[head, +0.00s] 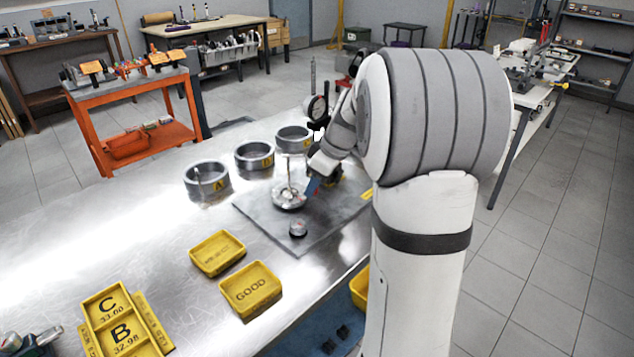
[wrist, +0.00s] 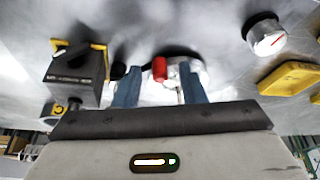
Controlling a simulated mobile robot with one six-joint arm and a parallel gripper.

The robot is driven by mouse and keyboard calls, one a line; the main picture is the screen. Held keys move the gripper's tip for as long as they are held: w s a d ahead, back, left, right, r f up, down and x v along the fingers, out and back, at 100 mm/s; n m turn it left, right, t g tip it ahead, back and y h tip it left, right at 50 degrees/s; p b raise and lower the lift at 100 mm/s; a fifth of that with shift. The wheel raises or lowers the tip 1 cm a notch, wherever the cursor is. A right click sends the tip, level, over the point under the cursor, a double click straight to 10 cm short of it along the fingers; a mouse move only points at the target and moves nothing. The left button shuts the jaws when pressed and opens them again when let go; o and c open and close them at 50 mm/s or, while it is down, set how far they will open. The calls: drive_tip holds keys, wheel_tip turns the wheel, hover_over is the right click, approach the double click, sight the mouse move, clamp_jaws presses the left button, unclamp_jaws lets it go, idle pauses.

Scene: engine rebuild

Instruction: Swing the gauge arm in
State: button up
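A round dial gauge (head: 316,108) stands upright at the back of a grey plate (head: 325,232) on the metal bench. The gauge arm cannot be picked out clearly; my arm hides part of the stand. A round silver fixture (head: 289,200) with a thin upright post sits on the plate. My gripper (head: 313,186) is low over the plate, just right of this fixture. In the wrist view my gripper (wrist: 159,86) has its blue fingers apart. A red cylindrical tip (wrist: 159,69) and a silver round part (wrist: 187,72) show between or just beyond them; contact cannot be told.
A small grey knob-like part (head: 298,229) sits on the plate's front. Metal rings (head: 206,180) stand behind it. Yellow trays (head: 250,289) lie at front left. A black block with yellow edging (wrist: 75,75) is left of the fingers.

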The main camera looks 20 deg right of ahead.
drive_tip(key=shift+c, duration=0.6)
clamp_jaws()
